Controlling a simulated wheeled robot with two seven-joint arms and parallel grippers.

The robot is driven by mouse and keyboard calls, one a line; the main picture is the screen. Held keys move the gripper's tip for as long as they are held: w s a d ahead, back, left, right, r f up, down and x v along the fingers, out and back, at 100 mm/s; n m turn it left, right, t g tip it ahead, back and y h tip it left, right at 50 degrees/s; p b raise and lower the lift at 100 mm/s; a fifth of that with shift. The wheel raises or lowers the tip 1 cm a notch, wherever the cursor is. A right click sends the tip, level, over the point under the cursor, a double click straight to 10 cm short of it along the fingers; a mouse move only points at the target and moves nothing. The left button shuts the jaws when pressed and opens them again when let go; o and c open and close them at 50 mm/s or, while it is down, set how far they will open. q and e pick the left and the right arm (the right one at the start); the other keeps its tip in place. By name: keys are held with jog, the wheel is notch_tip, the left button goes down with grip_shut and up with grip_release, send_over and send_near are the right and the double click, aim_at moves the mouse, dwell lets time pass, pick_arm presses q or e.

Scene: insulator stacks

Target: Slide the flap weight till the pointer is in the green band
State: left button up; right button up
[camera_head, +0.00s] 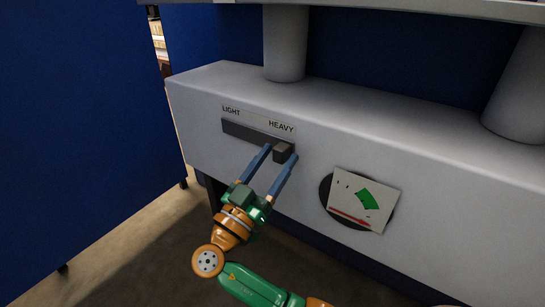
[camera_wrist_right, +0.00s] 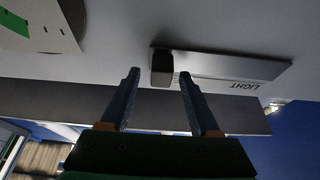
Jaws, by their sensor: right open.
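The flap weight (camera_head: 282,152) is a dark grey block at the HEAVY end of the slot (camera_head: 245,134) in the grey housing. In the right wrist view the weight (camera_wrist_right: 162,69) also shows at the end of the slot, ahead of the fingers. My right gripper (camera_head: 280,152) is open, with one blue finger on each side of the weight in the head view; whether they touch it I cannot tell. The dial (camera_head: 366,204) has a green band (camera_head: 367,199) and a red pointer (camera_head: 349,216), which lies low on the plate, below the band. My left gripper is not in view.
The grey housing (camera_head: 445,173) spans the right, with grey columns (camera_head: 286,45) standing on it. Blue panels (camera_head: 80,130) stand at the left. The floor (camera_head: 140,245) is clear at lower left. The label strip reads LIGHT at left and HEAVY at right.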

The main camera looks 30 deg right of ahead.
jog(key=shift+w+d+r, duration=0.1)
jog(key=shift+d, duration=0.15)
grip_shut()
dwell(1.3)
